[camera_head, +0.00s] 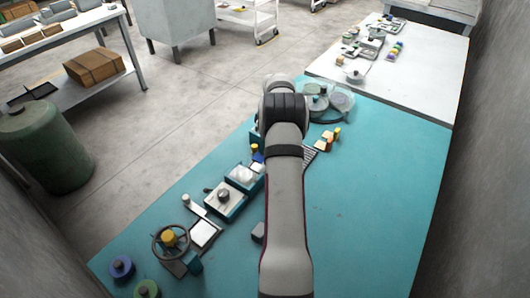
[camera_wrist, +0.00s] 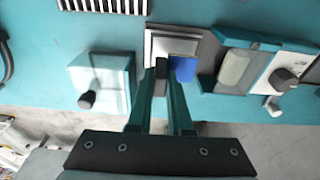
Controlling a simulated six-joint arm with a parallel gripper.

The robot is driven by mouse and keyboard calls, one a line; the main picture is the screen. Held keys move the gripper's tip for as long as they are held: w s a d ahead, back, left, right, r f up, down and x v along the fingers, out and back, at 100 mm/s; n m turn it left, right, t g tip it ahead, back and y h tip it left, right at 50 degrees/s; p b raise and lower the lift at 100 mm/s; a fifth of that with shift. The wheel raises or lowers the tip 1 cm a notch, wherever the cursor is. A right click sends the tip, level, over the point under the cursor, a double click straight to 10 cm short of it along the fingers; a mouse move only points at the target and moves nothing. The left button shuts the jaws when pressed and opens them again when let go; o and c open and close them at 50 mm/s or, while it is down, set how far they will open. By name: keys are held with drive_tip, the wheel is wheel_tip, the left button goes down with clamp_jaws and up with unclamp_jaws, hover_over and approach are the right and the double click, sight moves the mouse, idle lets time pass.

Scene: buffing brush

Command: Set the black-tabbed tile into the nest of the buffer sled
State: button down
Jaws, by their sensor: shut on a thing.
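My gripper (camera_wrist: 160,88) is shut on a small black tab (camera_wrist: 160,76) in the wrist view. Just beyond the fingertips lies a square silver-white plate (camera_wrist: 163,42) on a grey base. I cannot tell whether it is the tabbed tile itself or the nest under it. A blue block (camera_wrist: 184,69) sits right beside the fingertips, over the plate's near right corner. The sled is not clearly identifiable; a teal-edged fixture (camera_wrist: 210,82) with a pale rounded pad stands to the right. In the head view my arm hides the gripper and the tab.
A teal box with a pale top and black knob (camera_wrist: 87,100) stands left of my gripper. A white plate with a dark knob (camera_wrist: 285,79) is at the right. In the head view, a handwheel (camera_head: 171,242) stands front left; the mat's right side (camera_head: 370,195) is clear.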

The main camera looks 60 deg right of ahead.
drive_tip(key=shift+f, duration=1.8)
drive_tip(key=c, duration=0.8)
unclamp_jaws()
drive_tip(key=shift+f, duration=0.1)
drive_tip(key=shift+c, duration=0.2)
